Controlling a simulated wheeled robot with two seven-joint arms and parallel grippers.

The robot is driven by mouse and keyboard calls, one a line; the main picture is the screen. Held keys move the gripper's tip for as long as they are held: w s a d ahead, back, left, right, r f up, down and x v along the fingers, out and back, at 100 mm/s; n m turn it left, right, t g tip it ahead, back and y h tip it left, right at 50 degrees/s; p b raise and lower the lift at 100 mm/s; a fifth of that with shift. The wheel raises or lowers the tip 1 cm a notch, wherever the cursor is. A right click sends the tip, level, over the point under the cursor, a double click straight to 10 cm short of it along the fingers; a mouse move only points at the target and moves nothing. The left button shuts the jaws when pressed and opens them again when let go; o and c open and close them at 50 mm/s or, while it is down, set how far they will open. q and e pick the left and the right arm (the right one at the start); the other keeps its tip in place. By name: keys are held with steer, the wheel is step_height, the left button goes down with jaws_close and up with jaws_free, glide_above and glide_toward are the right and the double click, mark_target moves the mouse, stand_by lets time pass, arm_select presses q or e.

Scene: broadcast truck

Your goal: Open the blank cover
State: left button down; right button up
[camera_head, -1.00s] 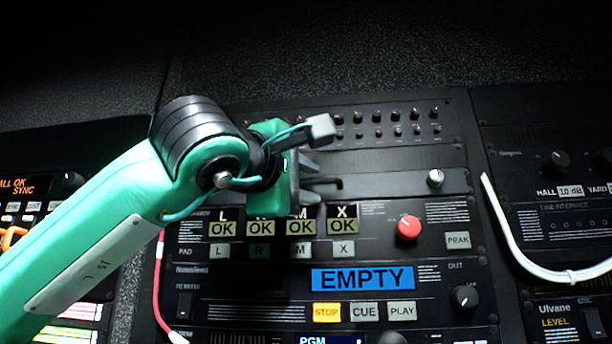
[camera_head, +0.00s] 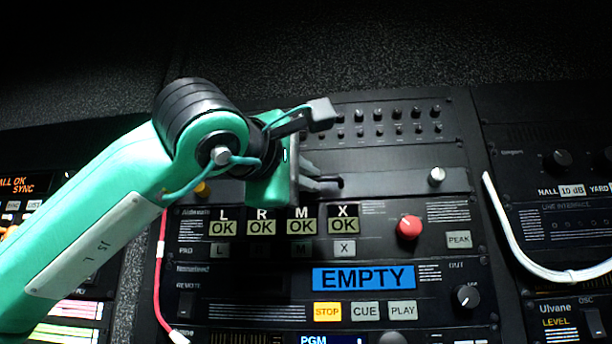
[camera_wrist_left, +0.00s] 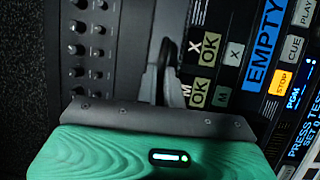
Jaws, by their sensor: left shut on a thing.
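The blank cover (camera_head: 395,184) is a plain dark grey strip across the rack, between a row of small knobs and the panel with the OK labels. A silver knob (camera_head: 437,175) is at its right end. My left gripper (camera_head: 330,185) is at the left half of the cover, with its fingers shut on a small black handle (camera_head: 341,182). In the left wrist view the grey fingers (camera_wrist_left: 160,85) close around this dark handle, and the cover (camera_wrist_left: 128,60) shows as a plain grey strip. My right gripper is not in view.
Small black knobs (camera_head: 395,113) line the panel above the cover. Below are a red knob (camera_head: 409,227) and the blue EMPTY display (camera_head: 363,278). A white cable (camera_head: 508,232) hangs at the right, a red cable (camera_head: 158,285) at the lower left.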

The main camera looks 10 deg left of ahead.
arm_select(q)
steer(key=shift+s+r+n+g+y+p, duration=0.15)
steer(key=shift+r+n+g+y+p, duration=0.45)
steer(key=shift+g+p, duration=0.75)
steer(key=shift+s+r+n+g+y+p, duration=0.1)
steer(key=shift+r+n+g+y+p, duration=0.25)
steer(key=shift+r+g+p, duration=0.75)
steer(key=shift+f+p, duration=0.3)
steer(key=shift+p, duration=0.15)
steer(key=c, duration=1.5)
jaws_free()
steer(key=shift+c, duration=0.2)
steer(key=b+v, duration=0.4)
steer(key=v, duration=0.9)
steer(key=shift+s+a+r+b, duration=0.2)
steer(key=shift+r+b, duration=0.1)
steer(key=shift+b, duration=0.1)
